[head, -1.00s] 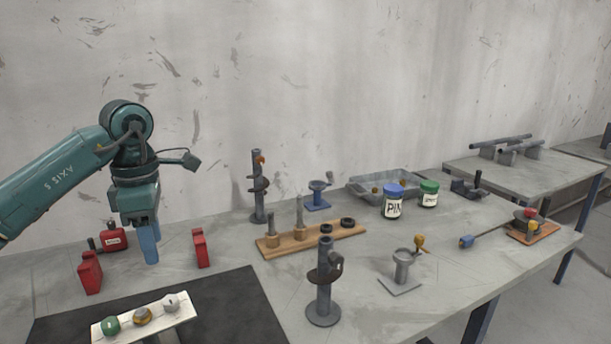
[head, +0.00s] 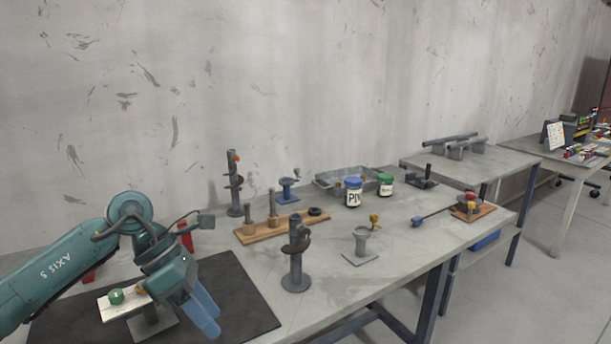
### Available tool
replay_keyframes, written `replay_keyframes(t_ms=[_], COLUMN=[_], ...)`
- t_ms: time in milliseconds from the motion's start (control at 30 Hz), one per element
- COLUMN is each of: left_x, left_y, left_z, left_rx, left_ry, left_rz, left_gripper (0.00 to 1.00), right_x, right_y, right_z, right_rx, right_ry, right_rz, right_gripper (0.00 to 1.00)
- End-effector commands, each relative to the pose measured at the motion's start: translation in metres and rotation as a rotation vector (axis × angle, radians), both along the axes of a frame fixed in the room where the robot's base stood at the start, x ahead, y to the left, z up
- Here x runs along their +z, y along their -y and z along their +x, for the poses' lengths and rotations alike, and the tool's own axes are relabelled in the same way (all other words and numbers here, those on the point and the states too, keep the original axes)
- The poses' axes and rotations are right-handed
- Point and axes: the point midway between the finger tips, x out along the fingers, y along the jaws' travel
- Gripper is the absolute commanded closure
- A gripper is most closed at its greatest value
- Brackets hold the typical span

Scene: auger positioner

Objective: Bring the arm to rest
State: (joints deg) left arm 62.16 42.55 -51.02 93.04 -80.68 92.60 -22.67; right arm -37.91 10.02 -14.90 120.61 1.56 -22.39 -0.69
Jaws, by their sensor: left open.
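My left arm, teal with "AXIS 5" on its link, comes in from the left of the head view. My left gripper (head: 205,312) has blue fingers that point down and to the right. It is open and empty, over the dark mat (head: 247,298), just right of the white button panel (head: 112,308). The panel has a green knob (head: 116,296) and a yellowish knob, partly hidden by the wrist. My right gripper is not in view.
Near the gripper stands a grey auger post (head: 295,262); another auger post (head: 234,185) is at the back. A wooden pin board (head: 250,235), a blue-lidded jar (head: 353,193) and a grey funnel stand (head: 361,243) lie further right. A red block (head: 185,238) is behind the arm.

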Motion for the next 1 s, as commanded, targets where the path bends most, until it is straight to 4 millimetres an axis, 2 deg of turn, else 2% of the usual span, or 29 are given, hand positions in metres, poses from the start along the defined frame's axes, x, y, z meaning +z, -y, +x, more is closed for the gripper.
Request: replay_keyframes(t_ms=[33,100,200,300,367,467,567,667,700,767,833,867,900,1000], left_x=[-0.010,-0.013,-0.005,0.008,0.015,0.016,-0.002,-0.041,-0.062,-0.096,-0.139,-0.155,-0.175,-0.212], left_y=[0.030,0.070,0.116,0.142,0.148,0.144,0.125,0.097,0.085,0.067,0.048,0.041,0.034,0.022], left_z=[-0.014,-0.031,-0.051,-0.060,-0.059,-0.050,-0.038,-0.034,-0.037,-0.046,-0.067,-0.078,-0.093,-0.128], left_rx=[0.002,0.041,0.146,0.306,0.428,0.668,0.953,1.277,1.420,1.639,1.899,-1.996,-1.973,-1.923], left_ry=[-0.058,-0.148,-0.315,-0.512,-0.640,-0.870,-1.113,-1.360,-1.457,-1.605,-1.763,1.816,1.756,1.634], left_rz=[-0.125,-0.321,-0.613,-0.882,-1.031,-1.249,-1.424,-1.547,-1.580,-1.610,-1.613,1.601,1.475,1.235], left_gripper=[0.52,0.52,0.52,0.52,0.52,0.52,0.52,0.52,0.52,0.52,0.52,0.52,0.52,0.52], right_x=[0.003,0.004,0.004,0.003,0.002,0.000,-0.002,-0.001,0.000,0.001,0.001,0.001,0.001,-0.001], right_y=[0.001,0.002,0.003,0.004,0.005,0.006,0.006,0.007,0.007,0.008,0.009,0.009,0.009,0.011], right_z=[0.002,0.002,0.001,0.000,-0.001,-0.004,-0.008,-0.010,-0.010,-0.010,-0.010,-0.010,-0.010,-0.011], right_rx=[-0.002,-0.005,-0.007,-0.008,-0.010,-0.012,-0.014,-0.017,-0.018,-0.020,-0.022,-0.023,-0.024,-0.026], right_ry=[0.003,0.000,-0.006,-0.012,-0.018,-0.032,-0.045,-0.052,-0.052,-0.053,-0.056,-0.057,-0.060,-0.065], right_rz=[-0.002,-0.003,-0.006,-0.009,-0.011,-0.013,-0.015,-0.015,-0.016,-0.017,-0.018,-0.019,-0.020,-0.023], right_gripper=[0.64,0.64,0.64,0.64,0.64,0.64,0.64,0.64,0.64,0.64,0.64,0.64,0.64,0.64])
